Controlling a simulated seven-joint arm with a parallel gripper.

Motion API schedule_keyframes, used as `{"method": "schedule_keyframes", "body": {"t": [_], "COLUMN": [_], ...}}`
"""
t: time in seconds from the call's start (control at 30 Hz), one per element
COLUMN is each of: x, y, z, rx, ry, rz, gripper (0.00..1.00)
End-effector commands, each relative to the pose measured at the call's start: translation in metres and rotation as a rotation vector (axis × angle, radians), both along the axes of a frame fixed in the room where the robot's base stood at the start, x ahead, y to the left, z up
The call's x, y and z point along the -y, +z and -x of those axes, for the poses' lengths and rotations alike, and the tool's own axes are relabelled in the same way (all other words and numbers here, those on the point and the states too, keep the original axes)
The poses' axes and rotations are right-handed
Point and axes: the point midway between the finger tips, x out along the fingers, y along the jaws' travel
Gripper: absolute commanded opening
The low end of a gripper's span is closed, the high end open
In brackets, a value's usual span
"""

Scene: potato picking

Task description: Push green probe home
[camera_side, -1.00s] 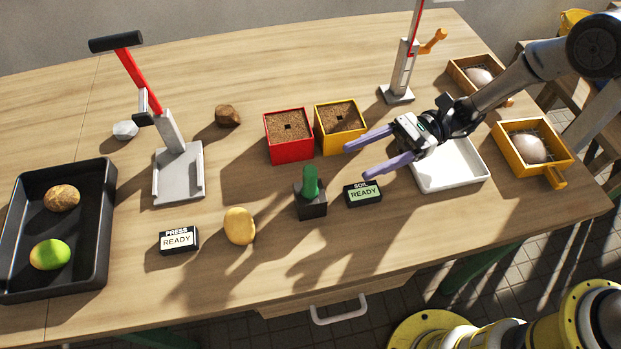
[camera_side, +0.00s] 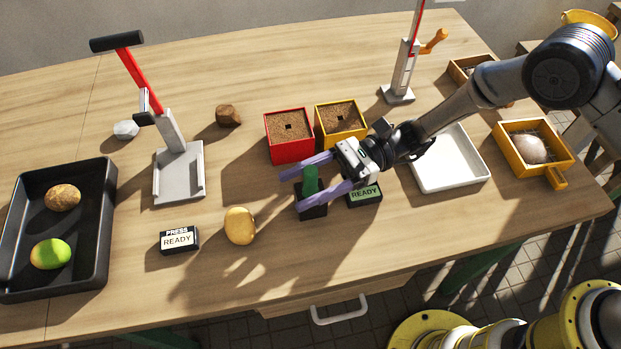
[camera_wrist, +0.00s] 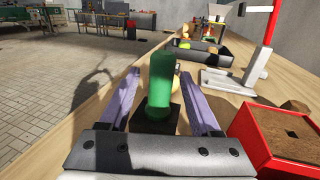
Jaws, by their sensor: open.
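The green probe (camera_side: 311,180) stands upright in its dark block (camera_side: 313,211) on the table. My gripper (camera_side: 306,188) is open, with its two purple fingers on either side of the probe. In the wrist view the probe (camera_wrist: 159,84) stands between the spread fingers (camera_wrist: 163,100), with a gap on each side. The dark block (camera_wrist: 157,122) shows below it, partly hidden by my gripper. The soil display (camera_side: 364,194) reads READY and is partly covered by my gripper.
A red soil box (camera_side: 289,149) and a yellow soil box (camera_side: 341,136) stand just behind my gripper. A yellow potato (camera_side: 240,225) lies to the left. The press (camera_side: 178,172) and black tray (camera_side: 103,240) are farther left. A white tray (camera_side: 449,183) is at right.

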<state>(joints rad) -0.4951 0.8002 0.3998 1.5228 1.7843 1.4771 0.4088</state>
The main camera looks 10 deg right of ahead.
Motion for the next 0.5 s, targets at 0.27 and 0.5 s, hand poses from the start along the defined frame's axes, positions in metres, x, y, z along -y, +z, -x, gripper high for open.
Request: {"method": "schedule_keyframes", "body": {"t": [0.27, 0.5], "x": [-0.018, -0.018], "y": [0.000, 0.000], "z": [0.005, 0.005], "rx": [0.000, 0.000], "ry": [0.000, 0.000], "rz": [0.000, 0.000], "gripper": [0.64, 0.48]}}
